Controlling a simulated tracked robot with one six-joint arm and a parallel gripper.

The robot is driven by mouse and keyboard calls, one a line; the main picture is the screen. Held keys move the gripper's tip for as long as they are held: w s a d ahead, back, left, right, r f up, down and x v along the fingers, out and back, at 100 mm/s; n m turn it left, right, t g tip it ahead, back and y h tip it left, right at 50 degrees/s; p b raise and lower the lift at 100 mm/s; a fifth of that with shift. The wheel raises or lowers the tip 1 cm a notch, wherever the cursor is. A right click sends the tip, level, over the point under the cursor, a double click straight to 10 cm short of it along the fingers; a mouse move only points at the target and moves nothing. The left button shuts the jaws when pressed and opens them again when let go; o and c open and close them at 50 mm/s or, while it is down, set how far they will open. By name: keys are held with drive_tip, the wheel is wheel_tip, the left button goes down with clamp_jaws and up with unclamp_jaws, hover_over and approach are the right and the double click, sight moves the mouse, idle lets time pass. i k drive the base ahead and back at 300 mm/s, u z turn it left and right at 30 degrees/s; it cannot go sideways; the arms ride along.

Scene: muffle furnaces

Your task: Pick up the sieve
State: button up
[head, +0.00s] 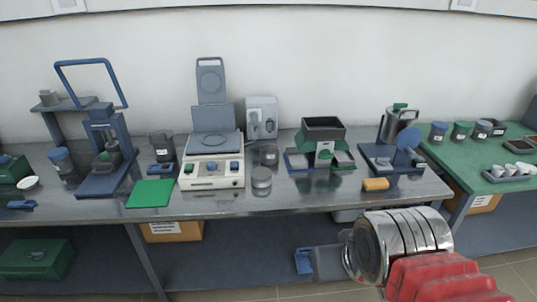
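Two small round metal pieces that look like sieves stand on the steel bench: one sieve-like piece (261,178) near the front edge, right of the white machine, and another sieve-like piece (268,154) just behind it. I cannot tell for sure which is the sieve. My gripper (303,261) is low in front of the bench, below its top and to the right of both round pieces. It is apart from them and seems to hold nothing. Its fingers are small and seen from behind, so their opening is unclear.
The steel bench (300,202) carries a white machine (213,174) with a raised lid, a dark hopper device (323,135), a blue press (108,150), a green mat (151,193) and a yellow-orange block (375,184). A green-topped table (460,165) adjoins at right. The bench front between mat and block is mostly clear.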

sight(267, 151)
drive_tip(key=u, duration=0.3)
drive_tip(key=i, duration=0.9)
drive_tip(key=u, duration=1.3)
